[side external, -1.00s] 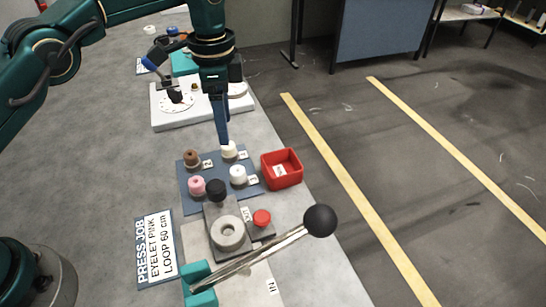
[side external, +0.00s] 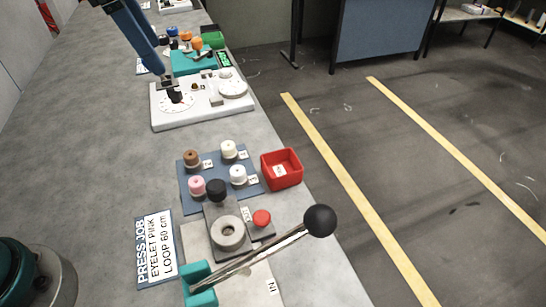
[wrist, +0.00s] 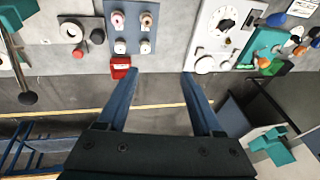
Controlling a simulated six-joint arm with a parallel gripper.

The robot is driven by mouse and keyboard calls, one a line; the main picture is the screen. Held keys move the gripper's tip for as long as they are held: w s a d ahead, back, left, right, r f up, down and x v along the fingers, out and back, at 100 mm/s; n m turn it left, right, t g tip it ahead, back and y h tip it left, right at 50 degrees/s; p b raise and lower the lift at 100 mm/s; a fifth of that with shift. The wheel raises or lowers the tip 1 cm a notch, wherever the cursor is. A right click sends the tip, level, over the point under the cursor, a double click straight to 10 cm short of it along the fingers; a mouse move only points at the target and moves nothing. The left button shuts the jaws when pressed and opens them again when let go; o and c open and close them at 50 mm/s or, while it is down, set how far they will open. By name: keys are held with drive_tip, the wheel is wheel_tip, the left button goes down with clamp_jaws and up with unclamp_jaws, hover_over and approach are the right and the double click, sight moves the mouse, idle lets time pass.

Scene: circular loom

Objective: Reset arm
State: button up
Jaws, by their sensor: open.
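My gripper (wrist: 160,75) is open in the wrist view. Its two blue fingers are wide apart with nothing between them, and their tips show against the floor past the table edge. In the side view, blue parts of my gripper (side external: 140,35) show at the top left, in front of the white dial board (side external: 203,100); most of the arm is out of frame. The blue plate (side external: 210,170) holds brown (side external: 191,158), pink (side external: 196,186) and two white spools (side external: 229,149). The press (side external: 228,234) has a long lever with a black ball (side external: 320,221).
A red bin (side external: 281,169) stands beside the plate near the table edge. A red button (side external: 262,218) sits beside the press. The job sign (side external: 155,247) lies left of it. A teal station (side external: 195,62) is behind the dial board. The table's left part is clear.

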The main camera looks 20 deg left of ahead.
drive_tip(key=s+a+n+t, duration=0.2)
drive_tip(key=s+a+n, duration=0.15)
drive_tip(key=s, duration=0.75)
drive_tip(key=s+f+n, duration=0.4)
drive_tip(key=s+f, duration=0.1)
drive_tip(key=f, duration=0.3)
drive_tip(key=shift+f+n, duration=0.2)
drive_tip(key=shift+n, duration=0.15)
drive_tip(key=shift+d, duration=0.1)
